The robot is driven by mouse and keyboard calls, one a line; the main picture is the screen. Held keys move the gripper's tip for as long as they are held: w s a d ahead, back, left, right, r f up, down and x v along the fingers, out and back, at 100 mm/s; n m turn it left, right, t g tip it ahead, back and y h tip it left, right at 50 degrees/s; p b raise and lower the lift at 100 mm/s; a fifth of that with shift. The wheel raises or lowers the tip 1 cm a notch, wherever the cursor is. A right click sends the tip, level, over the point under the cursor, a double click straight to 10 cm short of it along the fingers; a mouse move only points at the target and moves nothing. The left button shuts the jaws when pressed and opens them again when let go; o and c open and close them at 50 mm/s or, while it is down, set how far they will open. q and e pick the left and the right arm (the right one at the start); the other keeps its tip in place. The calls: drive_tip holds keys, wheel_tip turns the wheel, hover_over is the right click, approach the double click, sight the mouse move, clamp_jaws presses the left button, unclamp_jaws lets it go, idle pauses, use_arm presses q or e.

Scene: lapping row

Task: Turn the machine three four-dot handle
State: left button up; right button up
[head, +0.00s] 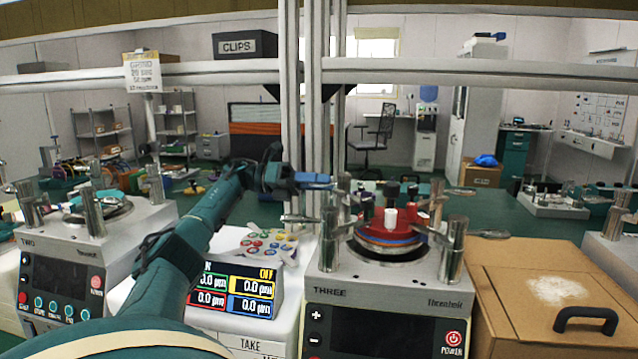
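Machine three (388,318) is a grey-topped unit with a dark front panel marked THREE. Metal posts with lever handles stand around its round plate: front left (329,240), front right (453,250), back left (343,192) and back right (437,195). The dots that would tell the handles apart are too small to read. A red disc (405,222) with several small pieces sits on the plate. My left gripper (328,181) reaches over the machine's back left, its blue fingers at or just beside the back left post. Whether they touch or grip it is unclear. My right gripper is out of view.
Machine two (62,265) stands at left. A pressure readout (238,290) and a sheet of coloured dots (262,243) lie between the machines. Upright frame posts (302,130) rise behind machine three.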

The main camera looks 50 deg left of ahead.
use_arm(q)
wheel_tip(320, 180, up, 10)
drive_tip(key=shift+r+p, duration=0.1)
drive_tip(key=shift+p, duration=1)
